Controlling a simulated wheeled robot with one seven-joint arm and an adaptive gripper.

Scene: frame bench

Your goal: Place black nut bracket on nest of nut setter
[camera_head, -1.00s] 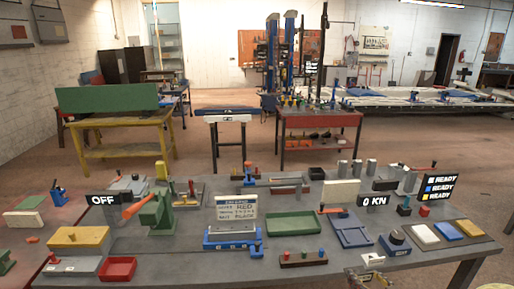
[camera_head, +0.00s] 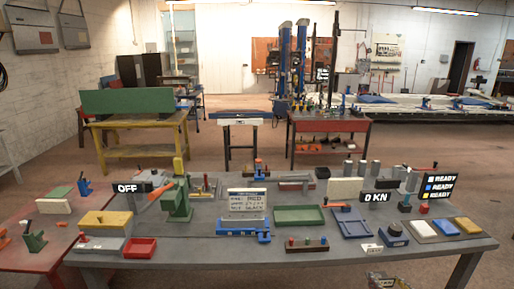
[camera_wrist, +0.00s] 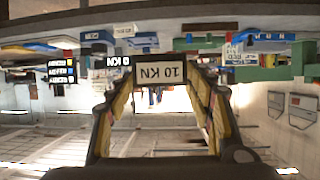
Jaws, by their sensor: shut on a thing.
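My gripper (camera_wrist: 160,78) shows upside down in the wrist view, its yellow-padded fingers on either side of a dark-edged piece with a white plate marked "10 KN" (camera_wrist: 161,71). It is shut on this piece. I cannot tell whether the held piece is the black nut bracket. A "0 KN" display (camera_head: 376,197) stands at the bench's right rear. I cannot tell which station is the nut setter, and no nest is clear.
The grey bench (camera_head: 290,258) carries a green press (camera_head: 178,200), a red tray (camera_head: 140,248), a green tray (camera_head: 299,215), a blue tray (camera_head: 353,228), a lettered card (camera_head: 247,201) and a "READY" display (camera_head: 425,186). Its front strip is mostly clear.

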